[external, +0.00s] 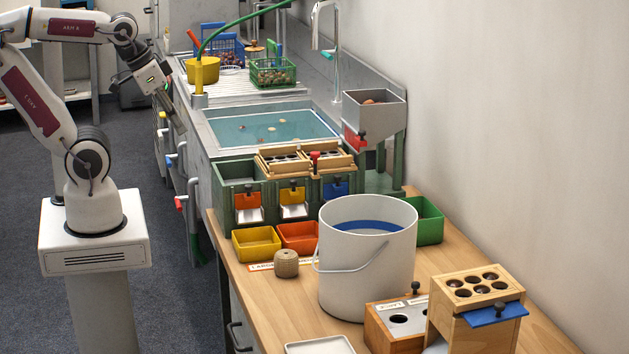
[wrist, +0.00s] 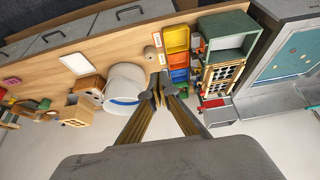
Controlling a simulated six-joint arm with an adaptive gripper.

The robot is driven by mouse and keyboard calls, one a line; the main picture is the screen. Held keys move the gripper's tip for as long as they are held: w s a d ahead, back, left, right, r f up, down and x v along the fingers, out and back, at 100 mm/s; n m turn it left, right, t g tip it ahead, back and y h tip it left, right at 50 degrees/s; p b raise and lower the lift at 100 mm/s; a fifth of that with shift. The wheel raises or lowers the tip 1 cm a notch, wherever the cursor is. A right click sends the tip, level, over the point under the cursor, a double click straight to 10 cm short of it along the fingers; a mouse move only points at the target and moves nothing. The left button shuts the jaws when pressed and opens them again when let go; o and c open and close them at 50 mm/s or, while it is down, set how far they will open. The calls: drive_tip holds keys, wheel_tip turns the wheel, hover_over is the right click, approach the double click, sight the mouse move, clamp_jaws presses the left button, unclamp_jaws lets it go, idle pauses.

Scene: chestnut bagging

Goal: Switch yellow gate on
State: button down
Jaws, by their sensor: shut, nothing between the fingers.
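The sorter has a yellow gate (external: 292,195) on its front, between an orange gate (external: 248,200) and a blue gate (external: 336,188). A yellow-tipped handle (external: 162,116) also shows on the left side of the sink unit, above a blue-tipped handle (external: 170,160) and a red-tipped handle (external: 180,203). My gripper (external: 181,130) is shut and empty, pointing down by the left edge of the sink, apart from the sorter. Its fingertips (wrist: 159,90) come together in the wrist view. I cannot tell the yellow gate's setting.
A yellow bin (external: 256,244) and an orange bin (external: 299,238) stand before the sorter. A white bucket (external: 367,270) and a twine roll (external: 286,263) stand nearer. A grey hopper (external: 374,112) is behind right. A wooden holed box (external: 470,315) is at front right.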

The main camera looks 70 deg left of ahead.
drive_tip(key=w+a+f+m+g+y, duration=0.1)
drive_tip(key=w+a+f+m, duration=0.1)
drive_tip(key=w+f+m, duration=0.3)
drive_tip(key=w+a+f+m+g+y, duration=0.1)
drive_tip(key=w+f+m, duration=0.5)
drive_tip(key=w+m, duration=0.4)
drive_tip(key=w+a+f+m+g+y, duration=0.1)
drive_tip(key=w+a+f+m+y, duration=0.1)
drive_tip(key=w+f+m, duration=0.3)
drive_tip(key=shift+w+a+f+m, duration=0.35)
drive_tip(key=shift+w+m, duration=1.35)
drive_tip(key=shift+w, duration=1.65)
